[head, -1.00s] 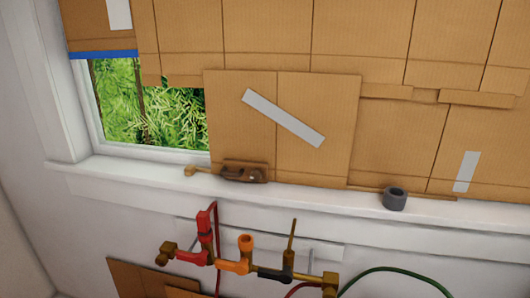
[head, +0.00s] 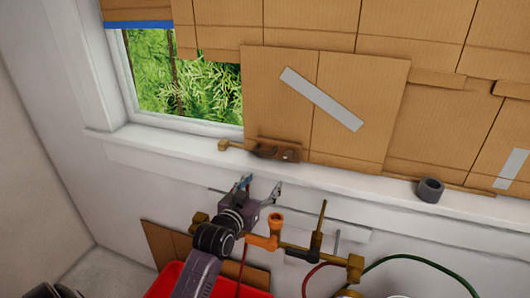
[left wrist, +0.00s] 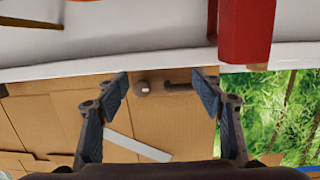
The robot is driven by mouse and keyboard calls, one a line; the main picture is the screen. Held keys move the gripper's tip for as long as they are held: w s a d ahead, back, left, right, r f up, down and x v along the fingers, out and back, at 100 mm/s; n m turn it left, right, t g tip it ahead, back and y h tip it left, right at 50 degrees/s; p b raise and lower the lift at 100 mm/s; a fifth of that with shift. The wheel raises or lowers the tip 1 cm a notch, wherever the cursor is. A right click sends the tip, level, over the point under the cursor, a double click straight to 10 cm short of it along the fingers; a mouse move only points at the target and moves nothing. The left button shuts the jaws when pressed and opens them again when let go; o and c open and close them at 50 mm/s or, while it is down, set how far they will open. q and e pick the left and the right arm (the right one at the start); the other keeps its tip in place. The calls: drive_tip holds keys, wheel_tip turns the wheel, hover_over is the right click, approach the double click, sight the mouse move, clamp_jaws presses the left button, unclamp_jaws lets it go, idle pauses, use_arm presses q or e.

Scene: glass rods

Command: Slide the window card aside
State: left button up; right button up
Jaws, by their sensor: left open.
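The window card is a brown cardboard panel (head: 350,140) with a slanted grey tape strip, covering the window right of an uncovered patch of glass. A dark brown handle-like piece (head: 275,152) sits at its lower left, by the sill; I cannot tell if it is fixed to the card. My left gripper (head: 261,187) is open and empty just below the sill. In the left wrist view the card (left wrist: 180,135) and the brown piece (left wrist: 170,87) appear upside down between the open fingers (left wrist: 161,92), with no contact visible. My right gripper is out of view.
Orange and brass pipe fittings (head: 262,241) stand close to the right of my left arm. A red part (left wrist: 247,30) shows near the fingers in the left wrist view. A grey roll (head: 430,189) rests on the white sill (head: 365,183). Greenery shows through the glass (head: 205,85).

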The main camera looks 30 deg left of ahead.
sight(263, 154)
use_arm(q)
drive_tip(key=shift+n+t+y, duration=0.6)
drive_tip(key=shift+t, duration=0.1)
drive_tip(key=w+a+r, duration=0.1)
drive_tip(key=w, duration=0.1)
drive_tip(key=w+a+r+p, duration=0.1)
drive_tip(key=w+a, duration=0.1)
drive_tip(key=w, duration=0.1)
drive_tip(key=w+a+r+p, duration=0.1)
drive_tip(key=w+a+r, duration=0.1)
drive_tip(key=w, duration=0.1)
drive_tip(key=shift+w+a+r, duration=0.1)
drive_tip(key=shift+w+a, duration=0.2)
drive_tip(key=shift+w, duration=0.4)
drive_tip(key=shift+c, duration=0.3)
drive_tip(key=c, duration=1.2)
drive_tip(key=shift+c, duration=0.6)
